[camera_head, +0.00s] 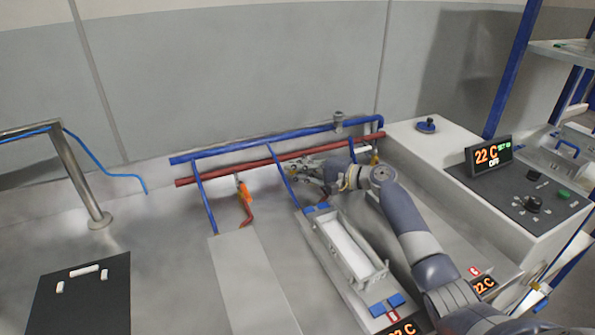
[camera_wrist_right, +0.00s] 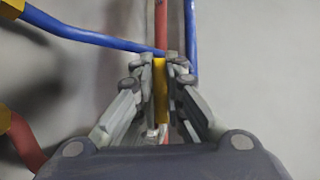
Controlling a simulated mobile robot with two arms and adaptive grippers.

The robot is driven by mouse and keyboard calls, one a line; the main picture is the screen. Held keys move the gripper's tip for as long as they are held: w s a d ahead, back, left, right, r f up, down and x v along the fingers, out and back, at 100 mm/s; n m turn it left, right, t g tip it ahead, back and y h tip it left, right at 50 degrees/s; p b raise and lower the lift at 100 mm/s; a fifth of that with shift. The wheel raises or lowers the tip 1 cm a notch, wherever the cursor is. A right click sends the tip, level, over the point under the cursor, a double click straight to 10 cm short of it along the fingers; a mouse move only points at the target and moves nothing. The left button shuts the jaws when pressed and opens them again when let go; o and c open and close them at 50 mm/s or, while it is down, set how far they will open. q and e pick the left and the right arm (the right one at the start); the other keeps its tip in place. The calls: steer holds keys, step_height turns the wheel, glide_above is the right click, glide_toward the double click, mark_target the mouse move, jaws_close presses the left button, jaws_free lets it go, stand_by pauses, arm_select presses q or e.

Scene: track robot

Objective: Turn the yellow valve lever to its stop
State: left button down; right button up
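The yellow valve lever (camera_wrist_right: 160,77) shows in the right wrist view as a narrow upright strip in front of a red pipe. My right gripper (camera_wrist_right: 159,70) has a finger on each side of it, with the pads close against it. In the head view my right gripper (camera_head: 298,169) is at the pipes behind the white trough, and it hides most of the lever there. An orange lever (camera_head: 242,188) hangs on the red pipe further left. My left gripper is not in view.
Blue pipe (camera_head: 255,138) and red pipe (camera_head: 228,173) run along the wall. Below are a white trough (camera_head: 348,250) and a grey panel (camera_head: 250,275). A control box with a 22 C display (camera_head: 491,156) stands right. A metal post (camera_head: 77,175) and black board (camera_head: 82,295) are left.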

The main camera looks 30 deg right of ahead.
steer(key=o, duration=0.5)
steer(key=shift+c, duration=0.2)
steer(key=v, duration=1.2)
